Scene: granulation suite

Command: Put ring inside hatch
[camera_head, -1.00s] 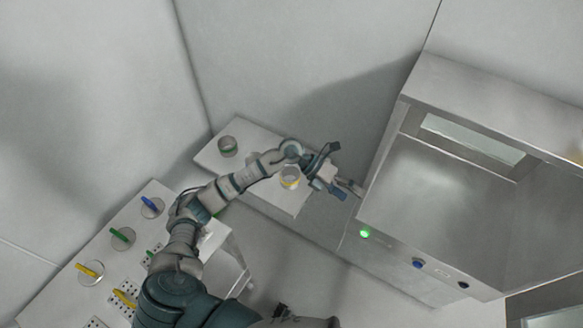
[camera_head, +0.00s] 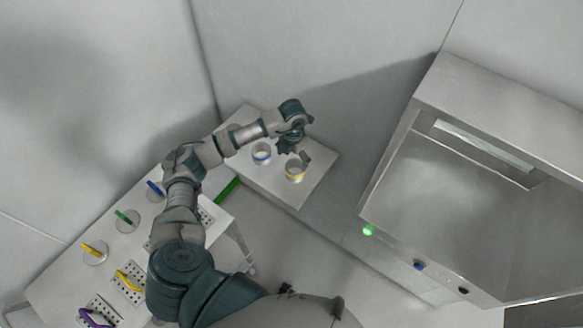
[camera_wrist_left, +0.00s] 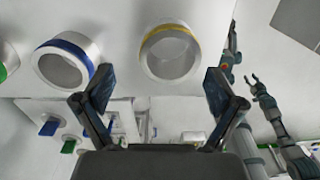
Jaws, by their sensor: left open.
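A white ring with a yellow band (camera_head: 295,172) stands on a light table (camera_head: 312,186). A similar ring with a blue band (camera_head: 261,154) stands left of it. My left gripper (camera_head: 296,152) is open and empty, just above and behind the yellow-banded ring. In the left wrist view, the yellow-banded ring (camera_wrist_left: 170,52) lies ahead of the spread fingers (camera_wrist_left: 162,92), apart from them. The blue-banded ring (camera_wrist_left: 66,62) is to its left. A green-banded ring (camera_wrist_left: 6,62) is cut by the left edge. The steel hatch cabinet (camera_head: 435,190) stands at the right.
A green light (camera_head: 368,230) and a blue button (camera_head: 419,265) sit on the cabinet's front edge. A panel with coloured handles (camera_head: 125,220) is at lower left. In the wrist view, another small arm (camera_wrist_left: 270,105) shows at the right.

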